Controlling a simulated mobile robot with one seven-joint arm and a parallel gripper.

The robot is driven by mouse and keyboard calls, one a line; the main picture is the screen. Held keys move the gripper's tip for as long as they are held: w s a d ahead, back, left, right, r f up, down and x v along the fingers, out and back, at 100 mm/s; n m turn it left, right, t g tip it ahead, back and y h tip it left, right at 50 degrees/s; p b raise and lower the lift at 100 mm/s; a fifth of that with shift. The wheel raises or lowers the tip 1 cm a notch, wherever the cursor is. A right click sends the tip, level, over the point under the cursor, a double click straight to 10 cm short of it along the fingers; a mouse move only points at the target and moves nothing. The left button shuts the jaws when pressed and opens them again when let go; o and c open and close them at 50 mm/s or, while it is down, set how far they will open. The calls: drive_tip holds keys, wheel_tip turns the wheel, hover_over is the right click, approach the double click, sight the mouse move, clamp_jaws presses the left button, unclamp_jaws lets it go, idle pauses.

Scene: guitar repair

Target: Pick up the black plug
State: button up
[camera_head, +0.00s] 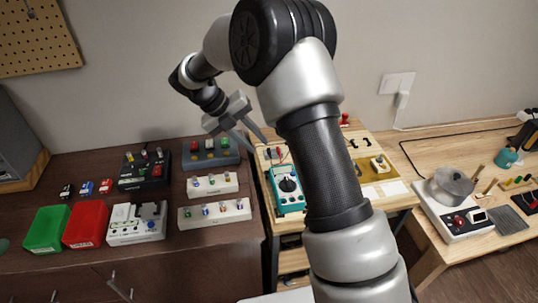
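My gripper (258,146) is raised over the left end of the light wooden bench, above and behind the teal multimeter (288,187). Its two fingers are spread apart and point down, with nothing visible between them. A small dark piece (272,153) shows by the multimeter's top, near the fingertips; it is too small to tell if it is a plug. Another small black piece (67,191) sits on the dark cabinet at far left, beside a blue one (86,188) and a red one (105,186). I cannot tell for sure which is the black plug.
The dark cabinet top (160,252) holds a green bin (46,229), a red bin (86,223), a white device (137,223) and several button boxes. A right-hand bench carries a metal pot (451,184) on a white unit. My arm hides part of the middle bench.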

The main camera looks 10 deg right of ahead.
sight(270, 157)
drive_tip(key=x, duration=0.3)
drive_tip(key=b+x, duration=0.1)
drive_tip(key=x, duration=0.3)
drive_tip(key=shift+w+d+f, duration=0.1)
drive_tip(key=shift+w+f, duration=0.15)
drive_tip(key=shift+f, duration=0.1)
clamp_jaws()
